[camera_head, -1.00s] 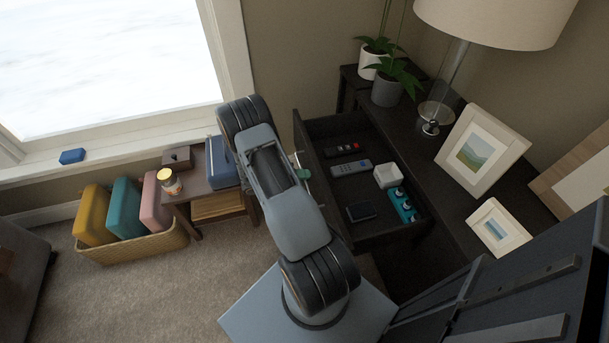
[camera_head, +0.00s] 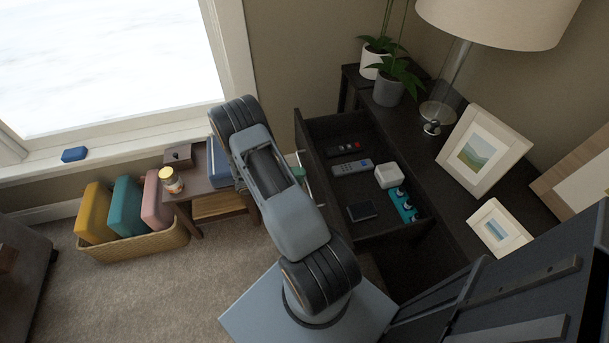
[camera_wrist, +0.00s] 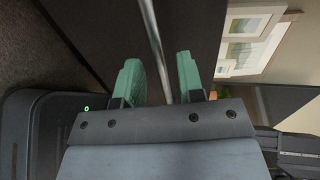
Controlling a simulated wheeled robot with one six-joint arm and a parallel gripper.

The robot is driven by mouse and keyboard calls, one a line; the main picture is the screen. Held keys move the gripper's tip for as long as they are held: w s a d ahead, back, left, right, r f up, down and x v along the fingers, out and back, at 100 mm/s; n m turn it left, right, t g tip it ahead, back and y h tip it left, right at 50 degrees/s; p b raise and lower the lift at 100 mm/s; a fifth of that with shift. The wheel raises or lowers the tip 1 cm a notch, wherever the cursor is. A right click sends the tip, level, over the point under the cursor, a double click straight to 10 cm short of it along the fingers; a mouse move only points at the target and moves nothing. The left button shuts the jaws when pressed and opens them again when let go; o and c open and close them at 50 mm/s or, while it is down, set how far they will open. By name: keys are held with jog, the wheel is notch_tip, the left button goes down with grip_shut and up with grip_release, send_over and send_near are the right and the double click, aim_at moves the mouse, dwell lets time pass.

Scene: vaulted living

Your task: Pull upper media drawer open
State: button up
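The upper media drawer (camera_head: 312,150) stands pulled out from the dark media console (camera_head: 437,165), its inside open to view. A thin metal bar handle (camera_head: 308,178) runs along its front; it also shows in the wrist view (camera_wrist: 152,30). In the wrist view my gripper (camera_wrist: 158,60) has its two green fingers apart, with the bar passing between them. A clear gap shows on the left finger's side; whether the right finger touches the bar I cannot tell.
The drawer holds remotes (camera_head: 352,167), a white box (camera_head: 389,176), a teal item (camera_head: 403,204) and a dark flat item (camera_head: 362,210). A small wooden table (camera_head: 197,200) and a basket of cushions (camera_head: 135,245) stand left. Carpet (camera_head: 170,300) is clear in front.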

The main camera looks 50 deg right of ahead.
jog(key=v, duration=1.1)
jog(key=shift+a, duration=0.25)
